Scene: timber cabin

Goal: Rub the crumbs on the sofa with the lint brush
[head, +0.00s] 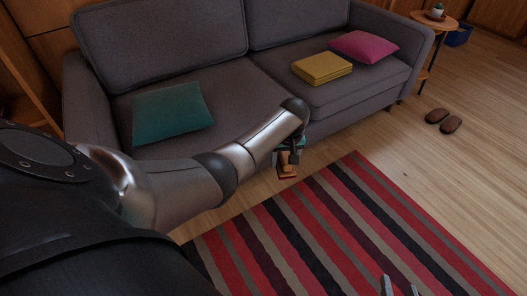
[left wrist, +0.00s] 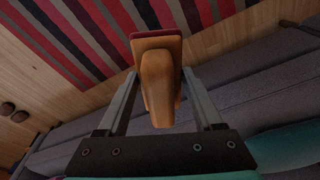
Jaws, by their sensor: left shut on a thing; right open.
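A grey two-seat sofa (head: 240,85) stands across the back of the head view. My left gripper (head: 289,158) is in front of the sofa's seat edge, shut on the lint brush (head: 287,172). The brush has an orange-brown wooden handle and a dark red pad; in the left wrist view the lint brush (left wrist: 158,80) sits between the two fingers. I cannot make out crumbs on the sofa in either view. My right gripper (head: 401,287) shows only its fingertips, apart and empty, low over the rug at the bottom edge.
On the sofa lie a teal cushion (head: 172,112), a folded yellow blanket (head: 322,67) and a magenta cushion (head: 364,46). A striped rug (head: 340,225) covers the floor in front. Brown slippers (head: 451,124) and a round side table (head: 434,19) with a plant are at right.

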